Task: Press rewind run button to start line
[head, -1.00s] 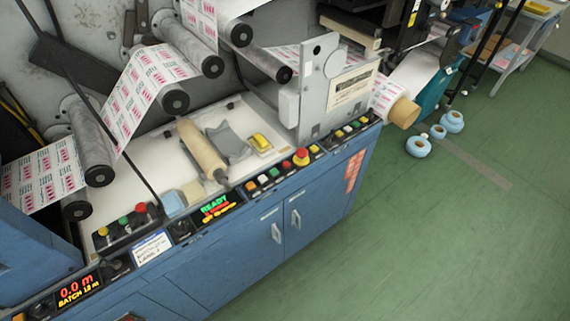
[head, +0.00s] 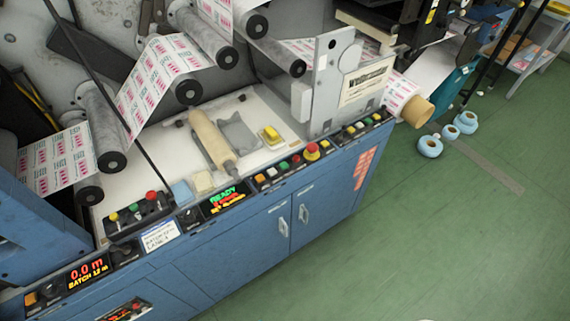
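The blue web rewinder cabinet (head: 240,255) runs diagonally across the view. A row of push buttons lies along its front ledge, including a white button (head: 271,173), a green button (head: 284,166) and a red mushroom button (head: 312,151). A dark control box at the left carries a yellow button (head: 114,217), a green button (head: 134,207) and a red button (head: 151,196). Button labels are too small to read, so I cannot tell which is rewind run. Another display (head: 88,271) shows 0.0 m. My gripper is not in view.
Printed web (head: 150,85) runs over several rollers above the bed. A tan core (head: 212,138) and a yellow object (head: 270,135) lie on the bed. Blue rolls (head: 430,146) lie on the floor at right. The green floor (head: 440,250) before the cabinet is clear.

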